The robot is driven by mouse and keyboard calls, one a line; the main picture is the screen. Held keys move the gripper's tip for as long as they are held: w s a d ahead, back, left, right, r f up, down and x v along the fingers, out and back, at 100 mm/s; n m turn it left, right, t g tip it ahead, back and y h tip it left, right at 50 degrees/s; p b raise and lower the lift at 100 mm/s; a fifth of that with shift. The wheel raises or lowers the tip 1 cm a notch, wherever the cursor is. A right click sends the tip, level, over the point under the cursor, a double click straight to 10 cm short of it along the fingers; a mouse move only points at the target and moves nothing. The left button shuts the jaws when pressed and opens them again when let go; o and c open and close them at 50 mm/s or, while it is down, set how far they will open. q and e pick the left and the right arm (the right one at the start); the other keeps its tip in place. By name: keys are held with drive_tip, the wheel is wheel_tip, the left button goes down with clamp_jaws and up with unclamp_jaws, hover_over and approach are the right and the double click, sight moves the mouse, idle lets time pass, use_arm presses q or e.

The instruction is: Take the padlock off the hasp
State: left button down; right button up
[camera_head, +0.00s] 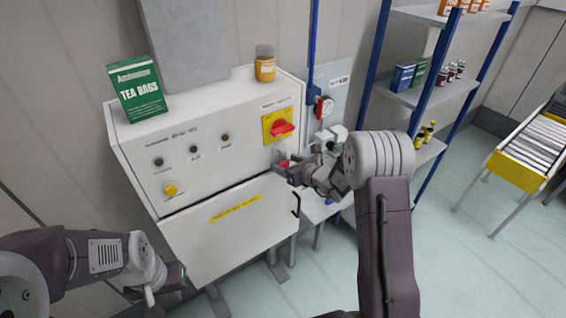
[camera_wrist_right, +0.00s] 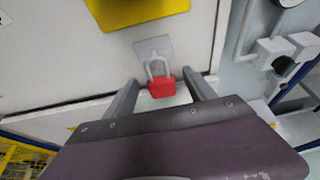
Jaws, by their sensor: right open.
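The padlock (camera_wrist_right: 162,88) has a red body and a grey shackle. In the right wrist view it hangs from the grey hasp (camera_wrist_right: 150,46) on the white cabinet. In the head view only a small red part of the padlock (camera_head: 284,163) shows behind my right gripper (camera_head: 285,174). In the right wrist view the fingers of my right gripper (camera_wrist_right: 162,79) are open, one on each side of the padlock body, with small gaps visible. My left gripper (camera_head: 172,282) is low at the left in the head view, away from the padlock; its fingers are unclear.
The white cabinet (camera_head: 190,240) carries a red rotary switch on a yellow plate (camera_head: 278,126) above the hasp. A tea box (camera_head: 138,90) and a jar (camera_head: 265,66) stand on top. A gauge and valve (camera_head: 325,109) are close on the right. Blue-posted shelves (camera_head: 420,92) stand beyond.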

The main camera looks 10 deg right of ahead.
drive_tip(key=shift+s, duration=0.1)
drive_tip(key=shift+c, duration=0.6)
drive_tip(key=shift+s+r, duration=0.1)
drive_tip(key=c, duration=0.5)
drive_tip(key=shift+d, duration=0.1)
clamp_jaws()
drive_tip(key=shift+r+b, duration=0.6)
drive_tip(key=shift+b, duration=0.1)
drive_tip(key=s+d+b, duration=0.3)
drive_tip(key=s, duration=0.5)
drive_tip(key=s+d+b, duration=0.3)
drive_tip(key=s, duration=0.5)
drive_tip(key=shift+s, duration=0.4)
